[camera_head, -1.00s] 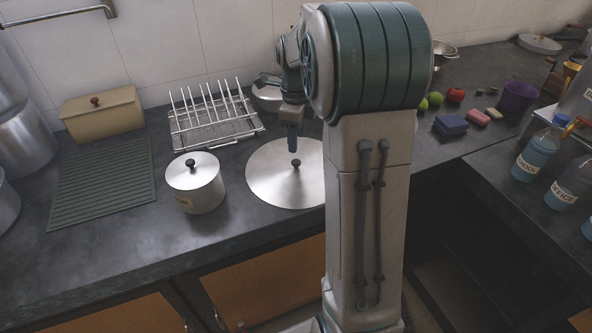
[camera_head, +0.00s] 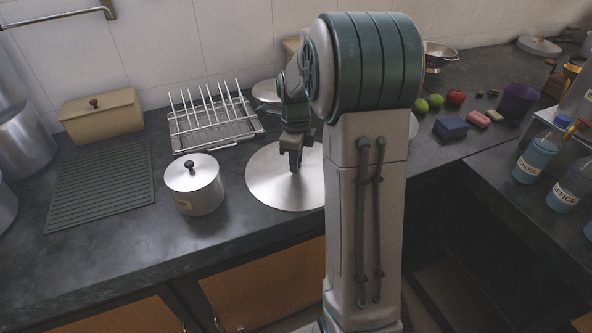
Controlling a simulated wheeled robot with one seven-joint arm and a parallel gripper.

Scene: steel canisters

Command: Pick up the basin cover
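The basin cover (camera_head: 270,188) is a round, flat steel lid lying on the dark counter in the middle of the view. My column hides its right edge. My gripper (camera_head: 295,166) points down over the middle of the cover, where its knob is now hidden behind the fingers. The fingers are at about knob height in the picture. Whether they touch or enclose the knob is too small to tell. The cover appears to lie flat on the counter.
A lidded steel canister (camera_head: 194,186) stands close left of the cover. A wire dish rack (camera_head: 213,128) is behind it. A green ribbed mat (camera_head: 100,185) and a tan bread box (camera_head: 102,117) are farther left. Fruit and a purple bowl (camera_head: 517,99) sit right.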

